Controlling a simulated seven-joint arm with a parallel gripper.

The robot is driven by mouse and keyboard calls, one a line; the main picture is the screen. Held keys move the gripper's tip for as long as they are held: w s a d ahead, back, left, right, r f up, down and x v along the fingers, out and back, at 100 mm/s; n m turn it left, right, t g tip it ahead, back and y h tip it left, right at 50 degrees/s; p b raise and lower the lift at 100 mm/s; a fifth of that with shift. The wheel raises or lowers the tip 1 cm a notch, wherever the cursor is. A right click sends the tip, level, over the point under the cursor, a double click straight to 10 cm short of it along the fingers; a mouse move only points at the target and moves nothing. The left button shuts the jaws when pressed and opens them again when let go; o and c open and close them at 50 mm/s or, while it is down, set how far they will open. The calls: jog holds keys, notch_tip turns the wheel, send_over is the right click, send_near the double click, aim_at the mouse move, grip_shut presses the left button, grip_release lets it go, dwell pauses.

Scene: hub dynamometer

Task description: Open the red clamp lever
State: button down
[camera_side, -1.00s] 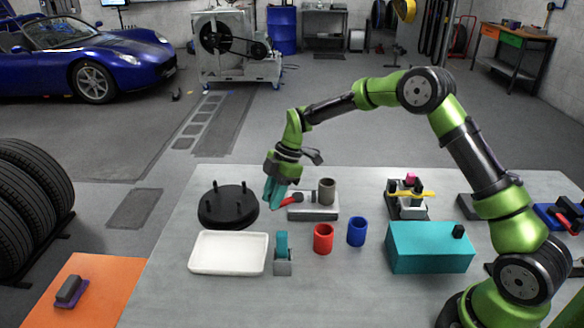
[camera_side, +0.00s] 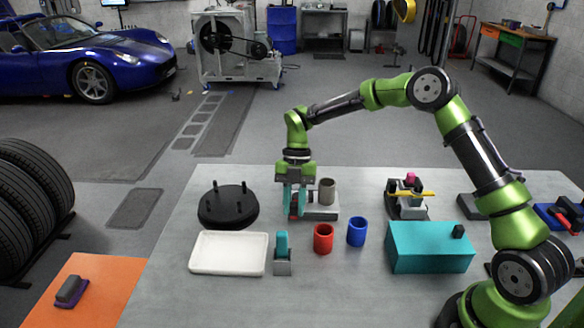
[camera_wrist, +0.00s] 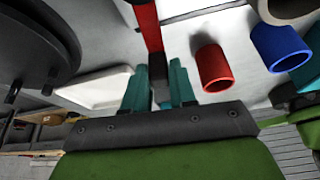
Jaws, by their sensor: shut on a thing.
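The clamp has a pale grey base (camera_side: 322,214) with a brown-grey hollow cylinder (camera_side: 327,190) standing on it. Its red lever (camera_wrist: 147,25) runs down from the top of the wrist view, and its dark end lies between my teal fingers. My gripper (camera_side: 295,211) is at the left end of the clamp, pointing down, shut on the lever; it also shows in the wrist view (camera_wrist: 159,88). In the side view the fingers hide most of the lever, and only a bit of red shows between them.
A black disc with upright pegs (camera_side: 228,206) stands left of my gripper. A white tray (camera_side: 228,253), a grey block with a teal top (camera_side: 282,262), a red cup (camera_side: 323,238) and a blue cup (camera_side: 357,231) stand in front. A teal box (camera_side: 430,247) is at right.

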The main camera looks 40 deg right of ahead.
jog(key=shift+s+d+n, duration=0.25)
jog(key=shift+d+n, duration=0.05)
jog(key=shift+n, duration=0.3)
jog(key=shift+h, duration=0.3)
jog(key=c, duration=1)
grip_release()
jog(key=shift+r, duration=0.1)
jog(key=v, duration=1.2)
jog(key=shift+w, duration=0.15)
